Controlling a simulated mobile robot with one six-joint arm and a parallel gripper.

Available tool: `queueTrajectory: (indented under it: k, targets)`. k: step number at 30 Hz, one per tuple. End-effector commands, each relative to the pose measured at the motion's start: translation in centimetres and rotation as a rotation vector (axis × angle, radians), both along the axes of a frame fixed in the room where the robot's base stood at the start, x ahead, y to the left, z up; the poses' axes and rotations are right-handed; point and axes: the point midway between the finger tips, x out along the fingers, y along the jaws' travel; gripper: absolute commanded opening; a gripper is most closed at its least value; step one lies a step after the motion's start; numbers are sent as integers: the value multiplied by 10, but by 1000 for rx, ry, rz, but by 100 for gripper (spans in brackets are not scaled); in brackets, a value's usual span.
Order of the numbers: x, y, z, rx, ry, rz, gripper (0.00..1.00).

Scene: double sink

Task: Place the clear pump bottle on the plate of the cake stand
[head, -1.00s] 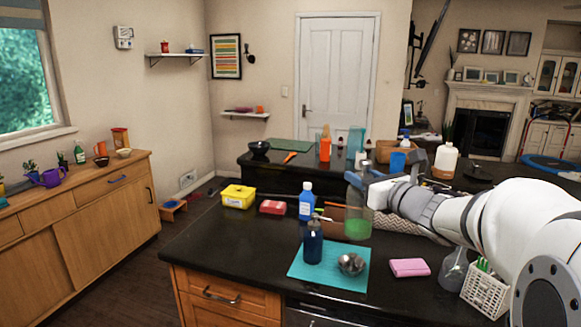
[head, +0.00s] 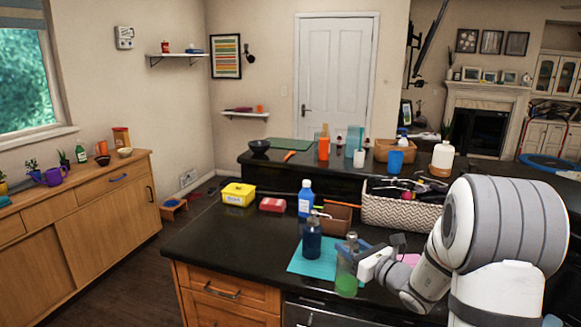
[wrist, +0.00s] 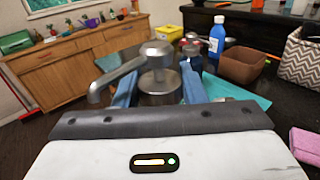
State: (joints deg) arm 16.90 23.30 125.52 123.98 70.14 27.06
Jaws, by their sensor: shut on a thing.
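The clear pump bottle (head: 346,279), with green liquid in its lower part, is upright in my gripper (head: 354,248) near the front of the dark counter in the head view. Its grey metal pump head (wrist: 157,58) fills the middle of the wrist view, between my two blue fingers. The gripper is shut on the bottle's upper part. Whether the bottle's base touches anything is unclear. I cannot make out a cake stand or its plate in either view.
A dark blue pump bottle (head: 311,238) stands close left on the teal mat (head: 303,264). Behind are a blue-white bottle (head: 305,199), a brown box (head: 336,217) and a patterned basket (head: 400,213). A pink block (wrist: 305,146) lies right.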

Motion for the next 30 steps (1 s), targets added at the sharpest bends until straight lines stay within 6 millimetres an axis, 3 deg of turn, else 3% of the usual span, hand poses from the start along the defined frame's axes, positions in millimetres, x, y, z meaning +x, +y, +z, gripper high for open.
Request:
queueTrajectory:
  k: [1,6,15,21,30]
  targets:
    - [-1,0,-23,8,8,2,0]
    - [-10,-1,-85,17,-2,-4,0]
    - [-41,-4,-180,14,-19,-55,0]
    - [-58,-6,-212,1,-29,-89,0]
    - [-63,-7,-221,-5,-34,-100,0]
